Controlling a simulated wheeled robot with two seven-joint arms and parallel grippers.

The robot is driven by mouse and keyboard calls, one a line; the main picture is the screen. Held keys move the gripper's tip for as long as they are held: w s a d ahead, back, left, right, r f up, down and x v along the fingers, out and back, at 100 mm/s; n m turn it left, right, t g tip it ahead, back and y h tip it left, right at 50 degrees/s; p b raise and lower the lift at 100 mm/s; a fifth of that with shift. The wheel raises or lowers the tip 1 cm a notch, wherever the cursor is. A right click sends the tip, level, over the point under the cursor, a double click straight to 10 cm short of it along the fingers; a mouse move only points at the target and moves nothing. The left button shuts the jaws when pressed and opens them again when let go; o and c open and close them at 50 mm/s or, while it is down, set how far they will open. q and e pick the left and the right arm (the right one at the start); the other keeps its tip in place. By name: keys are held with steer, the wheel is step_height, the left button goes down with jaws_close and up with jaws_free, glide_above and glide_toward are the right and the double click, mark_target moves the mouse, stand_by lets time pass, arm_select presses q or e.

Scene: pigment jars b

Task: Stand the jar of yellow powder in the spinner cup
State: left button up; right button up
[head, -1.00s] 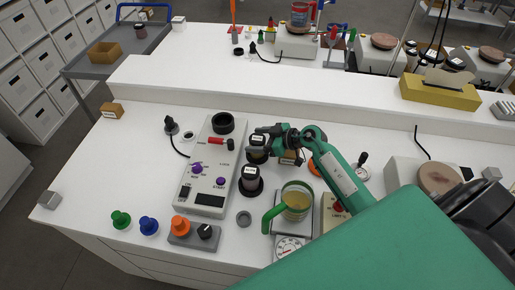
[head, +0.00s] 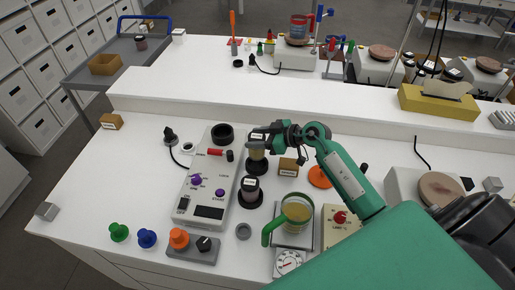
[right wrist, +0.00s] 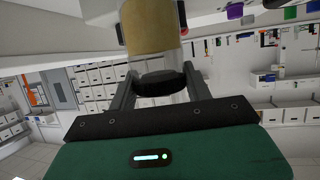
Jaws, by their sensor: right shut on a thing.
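My right gripper (head: 264,132) is shut on the jar of yellow powder (head: 257,153). The jar is upright, with a dark labelled lid, above or on a black round base (head: 257,168); I cannot tell how much gap is under it. In the right wrist view the jar's yellow body (right wrist: 150,25) and black lid (right wrist: 157,84) show between the fingers. My left gripper is not in view.
A dark jar (head: 250,187) stands on a black base in front of the held jar. A small wooden box (head: 288,168) is right of it. A green-handled mug (head: 298,212) stands on a scale. A black plug (head: 170,135) and cord lie left of the control box.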

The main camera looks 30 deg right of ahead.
step_height(320, 180, up, 13)
steer(key=b, duration=0.2)
steer(key=w+a+f+p, duration=0.2)
steer(key=w+a+p, duration=0.1)
steer(key=w+p, duration=0.2)
steer(key=w+a+f+p, duration=0.2)
steer(key=w+p, duration=0.3)
steer(key=w, duration=0.4)
steer(key=shift+w+a, duration=0.2)
steer(key=shift+a, duration=0.5)
steer(key=shift+f, duration=2.95)
